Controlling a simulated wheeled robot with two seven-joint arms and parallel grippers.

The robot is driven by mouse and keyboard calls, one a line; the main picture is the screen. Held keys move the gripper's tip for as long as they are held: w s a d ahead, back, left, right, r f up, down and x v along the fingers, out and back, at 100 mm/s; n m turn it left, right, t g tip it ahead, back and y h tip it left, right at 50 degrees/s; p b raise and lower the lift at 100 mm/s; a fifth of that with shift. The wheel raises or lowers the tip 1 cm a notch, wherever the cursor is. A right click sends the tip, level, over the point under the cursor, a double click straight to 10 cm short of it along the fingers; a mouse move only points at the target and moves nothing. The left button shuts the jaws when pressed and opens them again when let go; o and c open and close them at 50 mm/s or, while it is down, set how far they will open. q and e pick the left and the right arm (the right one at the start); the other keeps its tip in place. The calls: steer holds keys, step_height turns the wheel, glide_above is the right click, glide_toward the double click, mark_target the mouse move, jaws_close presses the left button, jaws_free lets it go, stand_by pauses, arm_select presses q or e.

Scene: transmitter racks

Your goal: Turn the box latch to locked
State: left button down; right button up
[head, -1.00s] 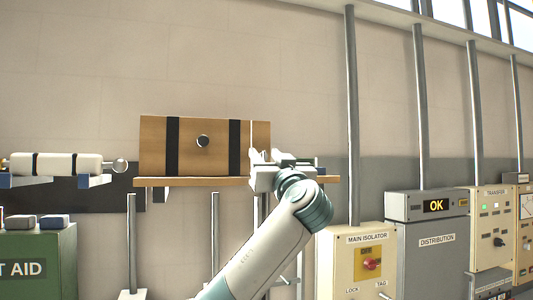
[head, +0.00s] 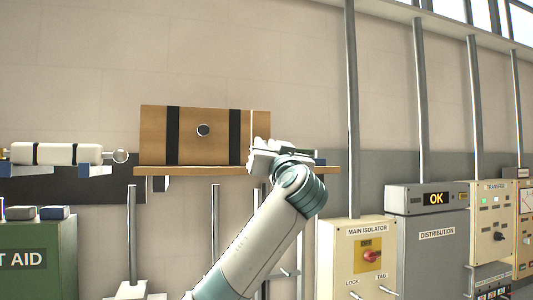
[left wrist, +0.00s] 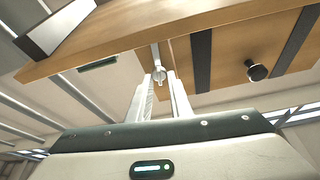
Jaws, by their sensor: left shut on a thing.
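The wooden box (head: 203,140) stands on a wooden shelf (head: 205,171), with two dark straps and a round dark knob (head: 203,130) on its front. My left gripper (head: 262,146) is at the right end of the box front. In the left wrist view, the fingers of my left gripper (left wrist: 161,84) are shut on the pale latch (left wrist: 158,60), a narrow piece with a rounded end at the box front. The gripper hides the latch in the head view. I cannot tell the latch's exact angle. My right gripper is not in view.
The main isolator panel (head: 358,258) and a grey distribution cabinet (head: 433,245) stand at right.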

arm_select(q)
steer(key=m+g+h+b, duration=0.1)
steer(key=m+h, duration=0.1)
steer(key=m, duration=0.4)
steer(key=m+g+h+b, duration=0.1)
steer(key=m+h, duration=0.2)
steer(key=m, duration=0.4)
steer(key=m+g+h, duration=0.1)
steer(key=m+h, duration=0.1)
steer(key=m, duration=0.5)
steer(key=shift+g+b, duration=0.3)
steer(key=shift+b, duration=0.1)
steer(key=shift+f, duration=0.1)
steer(key=c, duration=1.6)
jaws_free()
steer(key=shift+s, duration=0.15)
